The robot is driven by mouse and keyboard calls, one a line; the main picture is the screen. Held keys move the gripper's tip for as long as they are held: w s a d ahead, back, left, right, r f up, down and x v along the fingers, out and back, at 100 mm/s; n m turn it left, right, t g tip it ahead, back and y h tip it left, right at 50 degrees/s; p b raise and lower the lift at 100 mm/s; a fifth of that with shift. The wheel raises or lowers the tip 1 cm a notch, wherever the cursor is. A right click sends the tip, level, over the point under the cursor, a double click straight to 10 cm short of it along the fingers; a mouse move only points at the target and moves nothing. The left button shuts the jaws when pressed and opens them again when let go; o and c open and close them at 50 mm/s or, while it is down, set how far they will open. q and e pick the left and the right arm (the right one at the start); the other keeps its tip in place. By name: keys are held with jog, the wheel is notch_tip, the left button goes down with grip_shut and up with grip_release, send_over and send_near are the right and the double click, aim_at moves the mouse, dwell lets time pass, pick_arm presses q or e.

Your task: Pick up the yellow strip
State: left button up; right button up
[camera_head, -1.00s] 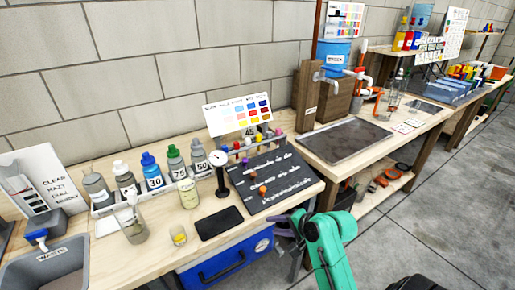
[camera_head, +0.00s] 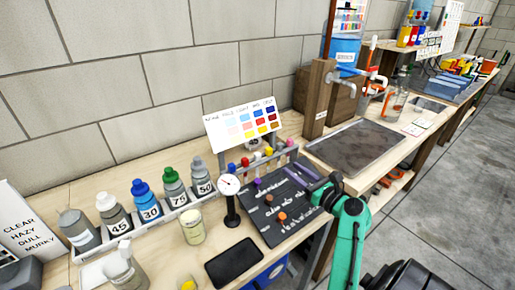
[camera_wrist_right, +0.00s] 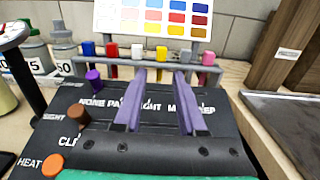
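The yellow strip (camera_wrist_right: 161,53) shows its yellow top in the rack (camera_wrist_right: 228,74) at the back of the black board. It stands between a white-topped strip (camera_wrist_right: 137,51) and a grey-topped one (camera_wrist_right: 185,55). In the head view its yellow top (camera_head: 268,151) is small. My right gripper (camera_wrist_right: 160,76) is open and empty, with its two purple fingers apart over the board, pointing at the rack. The yellow top appears between the fingertips, beyond them; the exact gap is unclear. In the head view the right gripper (camera_head: 294,171) is above the board. My left gripper is out of view.
Purple (camera_wrist_right: 93,80), brown (camera_wrist_right: 76,117) and orange (camera_wrist_right: 53,164) pieces stand on the black board (camera_head: 266,225). A dial gauge on a stand (camera_head: 230,187) is left of it. A colour chart (camera_head: 243,123) rises behind the rack. Blue, red and pink tops stand in the rack too.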

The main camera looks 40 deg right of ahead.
aim_at(271, 151)
jog(key=shift+w+r, duration=0.2)
jog(key=shift+w, duration=0.4)
jog(key=w, duration=0.3)
jog(key=w+p, duration=0.1)
jog(key=w, duration=0.1)
jog(key=shift+d+r, duration=0.1)
jog(key=shift+r, duration=0.2)
jog(key=w, duration=0.4)
jog(key=w+f, duration=0.1)
jog(key=w, duration=0.1)
jog(key=shift+w+d+p, duration=0.25)
jog(key=shift+w+p, duration=0.1)
jog(key=shift+w, duration=0.2)
grip_shut()
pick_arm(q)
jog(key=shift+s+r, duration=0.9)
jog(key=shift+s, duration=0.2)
pick_arm(e)
jog(key=shift+s, duration=0.1)
